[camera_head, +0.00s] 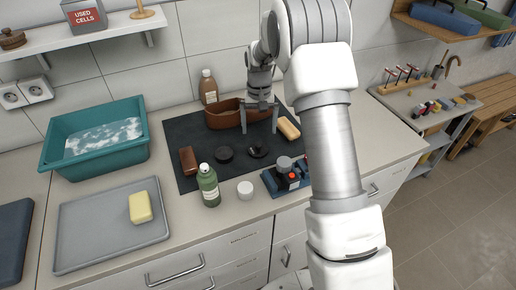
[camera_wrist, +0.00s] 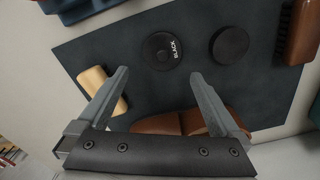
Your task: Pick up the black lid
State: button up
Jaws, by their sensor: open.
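The black lid (camera_wrist: 160,52) is a round dark disc with white "BLACK" lettering, lying on the dark mat in the wrist view. In the head view the lid (camera_head: 257,151) lies on the mat, just in front of my gripper. A plain black disc (camera_wrist: 230,45) lies beside it, apart from it, and shows left of the lid in the head view (camera_head: 224,154). My gripper (camera_head: 260,130) points down over the back part of the mat, near the brown leather tray (camera_head: 224,116). In the wrist view my gripper (camera_wrist: 159,74) is open and empty, with the lid beyond its fingertips.
A tan block (camera_head: 288,128) lies right of my gripper, and a brown brush (camera_head: 188,160) at the mat's left. A green bottle (camera_head: 208,185), a white jar (camera_head: 245,190) and a blue holder (camera_head: 287,178) stand in front. A brown bottle (camera_head: 208,87) stands behind.

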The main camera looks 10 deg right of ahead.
aim_at(258, 144)
jog(key=f, duration=0.3)
jog(key=f+p, duration=0.1)
jog(key=f, duration=0.3)
jog(key=shift+s+a+f, duration=0.1)
jog(key=shift+a+f, duration=0.1)
jog(key=shift+f, duration=0.1)
jog(key=c, duration=1.1)
jog(key=shift+r, duration=0.1)
